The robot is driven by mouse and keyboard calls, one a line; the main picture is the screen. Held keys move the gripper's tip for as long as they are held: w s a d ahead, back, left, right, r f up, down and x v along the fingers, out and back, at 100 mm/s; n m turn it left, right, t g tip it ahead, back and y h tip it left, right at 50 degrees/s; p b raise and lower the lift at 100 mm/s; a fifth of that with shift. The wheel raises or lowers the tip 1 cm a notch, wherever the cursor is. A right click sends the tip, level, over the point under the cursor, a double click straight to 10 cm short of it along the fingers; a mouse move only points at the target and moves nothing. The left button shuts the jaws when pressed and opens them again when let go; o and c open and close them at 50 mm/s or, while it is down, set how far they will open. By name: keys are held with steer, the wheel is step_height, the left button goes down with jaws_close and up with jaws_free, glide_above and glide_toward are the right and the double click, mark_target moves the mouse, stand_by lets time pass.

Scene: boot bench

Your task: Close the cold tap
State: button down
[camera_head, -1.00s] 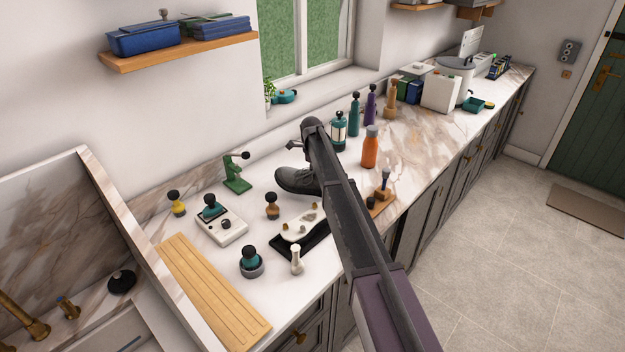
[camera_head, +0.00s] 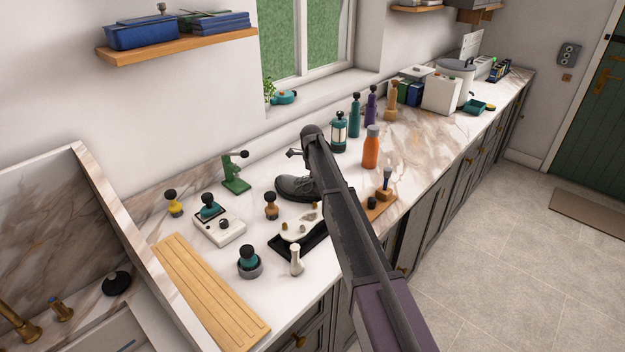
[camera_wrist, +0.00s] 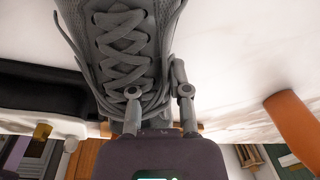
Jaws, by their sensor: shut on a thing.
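A brass tap lever with a blue mark (camera_head: 62,308), seemingly the cold tap, is at the lower left of the head view by the sink. Beside it is a brass spout (camera_head: 18,322). Whether the tap is open cannot be told. My gripper (camera_wrist: 160,110) is far from it, over the middle of the counter. It is shut on a dark grey laced boot (camera_wrist: 125,45), with its fingers at the laces. In the head view the boot (camera_head: 295,187) is partly hidden by my arm, which also hides most of the gripper.
The marble counter (camera_head: 420,135) holds several bottles, an orange bottle (camera_head: 371,148), a green press (camera_head: 235,175), a white device (camera_head: 219,226) and a black tray (camera_head: 290,247). A raised panel (camera_head: 125,215) and a wooden board (camera_head: 205,285) lie between boot and sink.

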steer(key=shift+f, duration=0.2)
steer(key=c, duration=0.6)
jaws_free()
steer(key=shift+r, duration=0.1)
steer(key=shift+r, duration=0.15)
steer(key=r+p, duration=0.8)
steer(key=s+r+p, duration=0.1)
steer(key=r+p, duration=0.3)
steer(key=shift+a, duration=0.2)
stand_by(0.4)
steer(key=s+d+n, duration=0.7)
steer(key=s+d, duration=0.1)
steer(key=s, duration=0.6)
steer(key=s+d+n, duration=0.7)
steer(key=s+d, duration=0.2)
steer(key=s, duration=0.4)
steer(key=s+d+n, duration=0.7)
steer(key=s+d, duration=0.2)
steer(key=s, duration=0.5)
steer(key=shift+s+f+g, duration=0.1)
steer(key=shift+s+g, duration=0.2)
steer(key=shift+g, duration=0.1)
